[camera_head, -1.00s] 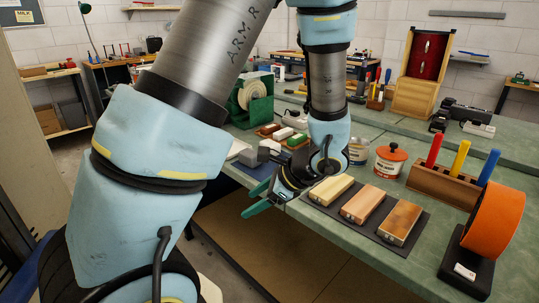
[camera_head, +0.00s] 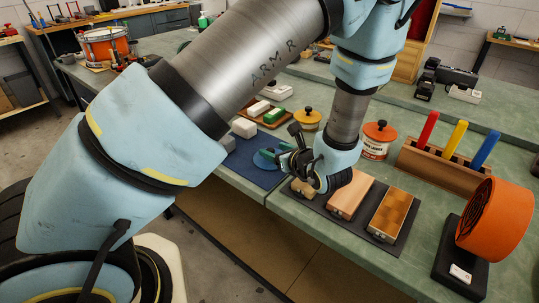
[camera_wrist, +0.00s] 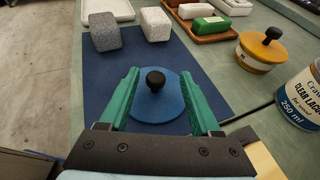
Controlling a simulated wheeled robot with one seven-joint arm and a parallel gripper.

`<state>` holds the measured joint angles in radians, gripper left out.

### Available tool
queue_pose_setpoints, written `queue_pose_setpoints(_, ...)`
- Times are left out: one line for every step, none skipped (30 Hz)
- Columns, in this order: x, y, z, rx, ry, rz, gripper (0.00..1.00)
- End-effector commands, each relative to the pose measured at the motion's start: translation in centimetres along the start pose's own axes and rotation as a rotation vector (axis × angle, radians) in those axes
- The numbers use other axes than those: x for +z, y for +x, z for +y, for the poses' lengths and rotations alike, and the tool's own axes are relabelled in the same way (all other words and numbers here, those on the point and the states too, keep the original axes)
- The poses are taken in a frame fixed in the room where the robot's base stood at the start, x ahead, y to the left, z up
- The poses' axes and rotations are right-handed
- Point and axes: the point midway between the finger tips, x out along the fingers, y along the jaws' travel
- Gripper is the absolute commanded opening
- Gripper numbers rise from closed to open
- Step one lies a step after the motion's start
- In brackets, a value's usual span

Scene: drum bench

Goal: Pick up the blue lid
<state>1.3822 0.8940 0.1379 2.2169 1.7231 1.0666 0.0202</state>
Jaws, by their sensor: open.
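The blue lid (camera_wrist: 172,100) is a flat round disc with a black knob (camera_wrist: 155,80) on top. It lies on a dark blue mat (camera_wrist: 101,67) on the bench. In the head view the lid (camera_head: 264,159) shows only partly, beside my gripper (camera_head: 285,157). In the wrist view my gripper (camera_wrist: 159,98) is open, with its green fingers on either side of the lid and the knob between them. I cannot tell how high the fingers are above the mat. Nothing is held.
Grey and white blocks (camera_wrist: 105,32) stand beyond the lid on the mat. A yellow lid with a black knob (camera_wrist: 262,48) and a lacquer can (camera_wrist: 300,98) are to the right. Sharpening stones (camera_head: 390,215) lie near my gripper. An orange roll (camera_head: 494,220) is further right.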

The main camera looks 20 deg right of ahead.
Motion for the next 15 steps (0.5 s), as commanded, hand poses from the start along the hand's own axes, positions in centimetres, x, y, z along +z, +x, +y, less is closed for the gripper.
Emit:
queue_pose_setpoints(0.1, 0.3, 0.1, 0.002, 0.000, 0.000, 0.64)
queue_pose_setpoints(0.1, 0.5, 0.1, 0.003, 0.001, 0.000, 0.64)
queue_pose_setpoints(0.2, 0.9, 0.2, 0.003, 0.002, 0.000, 0.64)
queue_pose_setpoints(0.2, 1.2, 0.3, 0.004, 0.002, 0.000, 0.64)
queue_pose_setpoints(0.3, 1.6, 0.4, 0.005, 0.001, 0.000, 0.64)
queue_pose_setpoints(0.3, 2.2, 0.5, 0.005, 0.002, 0.000, 0.64)
queue_pose_setpoints(0.3, 2.6, 0.6, 0.006, 0.002, 0.000, 0.64)
queue_pose_setpoints(0.2, 3.0, 0.6, 0.005, 0.002, 0.000, 0.64)
queue_pose_setpoints(0.2, 3.6, 0.6, 0.005, 0.000, 0.000, 0.64)
queue_pose_setpoints(0.1, 4.1, 0.6, 0.005, 0.000, -0.001, 0.64)
queue_pose_setpoints(0.1, 4.4, 0.6, 0.004, 0.001, -0.001, 0.64)
queue_pose_setpoints(0.1, 4.8, 0.5, 0.003, 0.001, -0.001, 0.64)
queue_pose_setpoints(0.1, 5.0, 0.5, 0.002, 0.000, -0.001, 0.64)
queue_pose_setpoints(0.0, 5.2, 0.5, 0.002, -0.001, -0.001, 0.64)
queue_pose_setpoints(0.0, 5.3, 0.5, 0.002, -0.001, -0.001, 0.64)
